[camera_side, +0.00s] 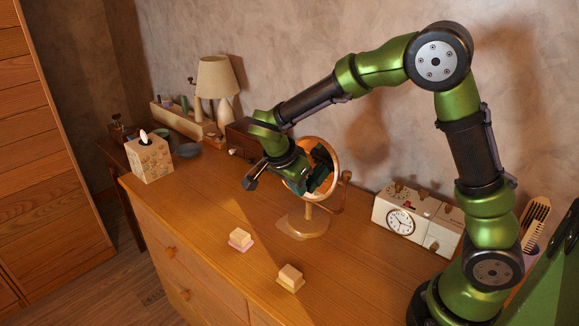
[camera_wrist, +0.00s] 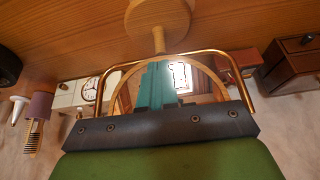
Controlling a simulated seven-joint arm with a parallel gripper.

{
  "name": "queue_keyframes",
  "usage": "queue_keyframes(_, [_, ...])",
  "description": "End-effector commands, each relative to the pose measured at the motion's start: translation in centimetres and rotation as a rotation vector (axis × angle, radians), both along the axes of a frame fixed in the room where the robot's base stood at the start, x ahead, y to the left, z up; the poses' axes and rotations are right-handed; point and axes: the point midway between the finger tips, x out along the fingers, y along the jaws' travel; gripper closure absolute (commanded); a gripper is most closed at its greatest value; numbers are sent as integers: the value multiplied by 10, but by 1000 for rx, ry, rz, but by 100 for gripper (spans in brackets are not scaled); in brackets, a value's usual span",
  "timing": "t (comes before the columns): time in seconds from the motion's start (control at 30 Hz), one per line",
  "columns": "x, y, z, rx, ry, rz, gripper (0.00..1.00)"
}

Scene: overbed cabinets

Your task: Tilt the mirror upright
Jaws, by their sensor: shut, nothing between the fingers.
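The round mirror (camera_side: 335,163) has a wooden rim and stands on a round wooden base (camera_side: 302,223) near the middle of the dresser top. Its glass faces my gripper, shows a dark green reflection and looks leaned back; the exact angle is unclear. My gripper (camera_side: 299,181) is in front of the mirror, its fingers shut and empty, close to the glass. The wrist view is upside down: the shut teal fingers (camera_wrist: 153,85) overlap the mirror's wooden rim (camera_wrist: 213,84) inside the copper yoke (camera_wrist: 188,55). Contact cannot be told.
A white clock unit (camera_side: 408,220) stands right of the mirror. A tissue box (camera_side: 149,159), a bowl (camera_side: 188,150) and a lamp (camera_side: 216,80) are at left.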

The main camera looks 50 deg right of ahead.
Motion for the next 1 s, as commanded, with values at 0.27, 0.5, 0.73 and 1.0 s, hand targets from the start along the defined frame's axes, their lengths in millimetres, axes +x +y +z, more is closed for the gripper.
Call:
queue_keyframes(0.27, [0, -3, -1, 0, 0, 0, 100])
queue_keyframes(0.5, [0, -9, -4, 0, 0, -1, 100])
queue_keyframes(0.73, [0, 1, -4, 0, 0, 2, 100])
queue_keyframes(1.0, [1, 17, -4, 0, 0, 2, 100])
